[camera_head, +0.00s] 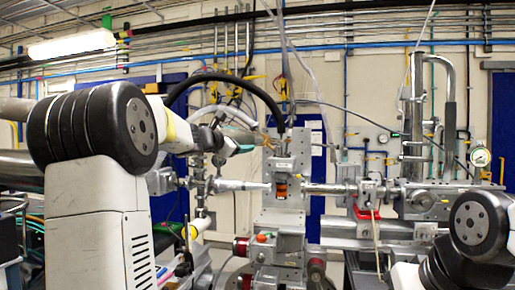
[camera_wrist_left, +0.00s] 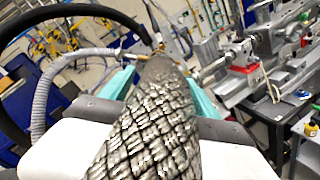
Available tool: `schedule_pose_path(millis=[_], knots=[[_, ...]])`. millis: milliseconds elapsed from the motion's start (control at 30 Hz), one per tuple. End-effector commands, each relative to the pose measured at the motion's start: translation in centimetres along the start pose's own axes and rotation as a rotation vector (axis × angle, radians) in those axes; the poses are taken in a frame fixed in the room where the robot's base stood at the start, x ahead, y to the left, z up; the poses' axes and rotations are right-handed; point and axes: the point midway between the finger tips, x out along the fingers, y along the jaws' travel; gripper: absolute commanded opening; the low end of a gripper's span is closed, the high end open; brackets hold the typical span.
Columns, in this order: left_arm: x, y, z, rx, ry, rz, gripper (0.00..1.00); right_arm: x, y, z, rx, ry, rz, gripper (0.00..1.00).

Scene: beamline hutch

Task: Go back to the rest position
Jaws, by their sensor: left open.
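My left gripper (camera_head: 250,143) reaches in from the left in the head view, in front of the beamline equipment. Its teal-sided fingers also show in the left wrist view (camera_wrist_left: 160,80), spread apart. A thick braided metal hose (camera_wrist_left: 150,130) runs lengthwise through the middle of that view, between the fingers as seen from the camera. I cannot tell whether it touches them. My right arm's dark joint shows at the lower right of the head view; its gripper is out of frame.
A metal beamline assembly (camera_head: 285,215) stands at the centre, with a chamber and pipes (camera_head: 430,190) to its right. A black hose (camera_head: 225,77) arches over the left gripper. A pressure gauge (camera_head: 480,157) is at the right. A grey corrugated hose (camera_wrist_left: 42,95) passes left of the fingers.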

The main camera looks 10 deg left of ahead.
Motion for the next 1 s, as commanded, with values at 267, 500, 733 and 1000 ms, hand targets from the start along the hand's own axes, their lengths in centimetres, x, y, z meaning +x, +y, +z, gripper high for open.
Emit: schedule_pose_path(millis=[267, 500, 733, 1000], knots=[[-1.5, -3.4, 1.9, 0.137, -0.003, -0.083, 0.7, 0.0, 0.0, 0.0, 0.0, 0.0, 0.0, 0.36], [-10.7, -17.1, 5.0, 0.725, -0.048, -0.435, 0.7, 0.0, 0.0, 0.0, 0.0, 0.0, 0.0, 0.36], [-23.3, -28.7, 1.7, 1.336, -0.154, -0.801, 0.7, 0.0, 0.0, 0.0, 0.0, 0.0, 0.0, 0.36], [-33.7, -34.5, -4.7, 1.829, -0.273, -1.099, 0.7, 0.0, 0.0, 0.0, 0.0, 0.0, 0.0, 0.36]])
